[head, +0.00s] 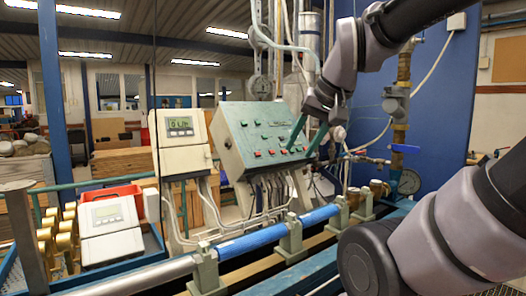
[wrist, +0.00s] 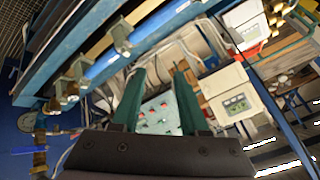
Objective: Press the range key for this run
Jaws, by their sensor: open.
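A grey-green sloped control box (head: 235,155) carries rows of small red and green keys (head: 270,152), with labels too small to read. Which one is the range key I cannot tell. My gripper (head: 301,150) is at the right part of the panel face, its two dark green fingers pointing down toward the keys. In the wrist view my gripper (wrist: 160,68) is open and empty, and the panel face (wrist: 155,108) with red and green keys shows between the fingers. Whether a fingertip touches the panel I cannot tell.
A white meter box (head: 180,150) with a lit display stands left of the panel. Another pale meter (head: 108,225) sits lower left, by a red bin (head: 95,193) and brass fittings. A blue pipe (head: 255,240) runs in front. A pressure gauge (head: 409,181) is at the right.

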